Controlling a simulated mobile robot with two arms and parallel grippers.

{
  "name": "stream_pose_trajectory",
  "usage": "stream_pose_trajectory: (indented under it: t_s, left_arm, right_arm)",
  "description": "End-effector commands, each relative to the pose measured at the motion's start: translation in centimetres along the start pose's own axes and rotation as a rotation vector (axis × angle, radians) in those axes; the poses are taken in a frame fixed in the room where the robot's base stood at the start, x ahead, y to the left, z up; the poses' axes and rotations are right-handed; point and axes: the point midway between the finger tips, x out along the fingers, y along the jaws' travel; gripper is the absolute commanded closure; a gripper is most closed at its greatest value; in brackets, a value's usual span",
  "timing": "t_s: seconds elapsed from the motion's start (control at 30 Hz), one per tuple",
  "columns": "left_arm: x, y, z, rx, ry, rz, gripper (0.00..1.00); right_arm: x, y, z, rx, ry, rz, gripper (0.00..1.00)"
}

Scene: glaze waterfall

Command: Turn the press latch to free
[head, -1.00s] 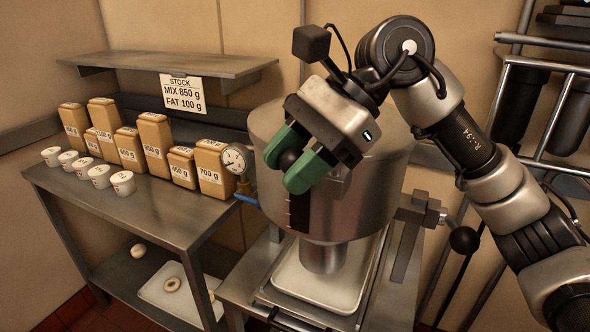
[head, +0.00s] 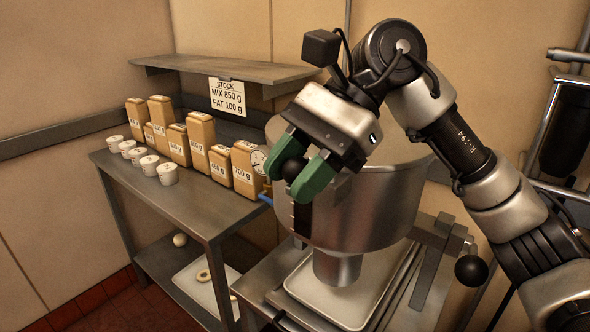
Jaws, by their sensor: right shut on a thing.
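The press is a steel drum (head: 375,205) with a spout below it, standing over a pale tray (head: 352,309). My right gripper (head: 295,177) is at the drum's upper left front. Its green fingers are shut on a black ball knob (head: 292,171). What the knob is fixed to is hidden behind the fingers. A dark upright strip (head: 302,217) shows on the drum just below them. A second black ball (head: 471,269) sits on a lever at the press's right side, apart from the gripper. I cannot tell which part is the latch. My left gripper is out of view.
A steel table (head: 165,196) on the left holds several labelled tan packs (head: 198,143) and white cups (head: 167,173). Rings lie on a lower tray (head: 192,288). A rack (head: 546,125) stands at the right.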

Motion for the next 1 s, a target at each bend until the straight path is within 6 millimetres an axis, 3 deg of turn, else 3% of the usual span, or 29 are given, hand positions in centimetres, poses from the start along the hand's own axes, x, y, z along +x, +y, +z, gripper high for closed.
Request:
stream_pose_trajectory:
  t_s: [0.17,0.2,0.23,0.63,1.0]
  left_arm:
    - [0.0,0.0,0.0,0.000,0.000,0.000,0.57]
    - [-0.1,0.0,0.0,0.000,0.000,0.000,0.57]
    - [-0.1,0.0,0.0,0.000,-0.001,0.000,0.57]
    - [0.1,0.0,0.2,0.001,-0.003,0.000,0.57]
    - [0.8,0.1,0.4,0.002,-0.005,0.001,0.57]
  right_arm:
    - [-0.3,-0.1,0.1,-0.005,0.000,-0.010,1.00]
    - [-0.3,-0.1,0.1,-0.005,0.000,-0.010,0.59]
    - [-0.3,-0.1,0.1,-0.005,0.000,-0.009,0.54]
    - [-1.0,-0.1,0.0,0.000,0.000,-0.007,0.54]
    - [-8.2,0.0,0.0,0.000,-0.002,-0.010,0.54]
